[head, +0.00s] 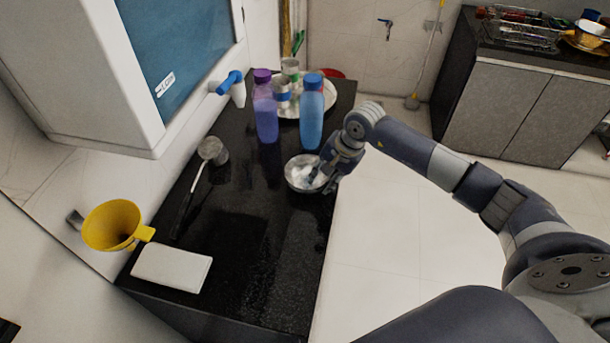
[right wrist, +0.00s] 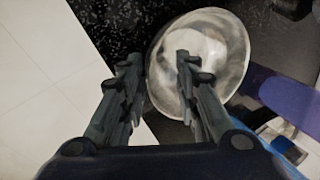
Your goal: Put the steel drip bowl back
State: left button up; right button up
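The steel drip bowl (head: 297,174) stands on the black counter near its right edge, in front of the blue bottle. My right gripper (head: 324,175) is at the right side of the bowl. In the right wrist view the bowl (right wrist: 218,52) is tilted in the picture and looks empty. The fingers of my right gripper (right wrist: 158,62) are apart there, one outside the rim and the other over the bowl's inside, with the rim between them. I cannot tell whether either finger touches the bowl. My left gripper is not in view.
A purple bottle (head: 265,110) and a blue bottle (head: 312,103) stand behind the bowl, near a plate with cups. A ladle-like steel dipper (head: 213,151) lies left. A yellow funnel-like cup (head: 112,226) and white cloth (head: 171,268) are near the front left. The counter's front middle is clear.

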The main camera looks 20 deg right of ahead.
jog(key=shift+s+r, duration=0.15)
jog(key=shift+s, duration=0.15)
grip_shut()
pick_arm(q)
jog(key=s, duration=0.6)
pick_arm(e)
jog(key=shift+d, duration=0.1)
jog(key=r, duration=0.1)
jog(key=r+b, duration=0.2)
jog(key=shift+d, duration=0.25)
pick_arm(q)
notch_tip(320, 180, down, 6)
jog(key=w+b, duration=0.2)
jog(key=b, duration=0.2)
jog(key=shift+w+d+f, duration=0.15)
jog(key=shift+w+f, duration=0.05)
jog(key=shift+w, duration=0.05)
pick_arm(e)
jog(key=s+d+r, duration=0.2)
jog(key=s+d, duration=0.6)
jog(key=s, duration=0.5)
jog(key=shift+d, duration=0.35)
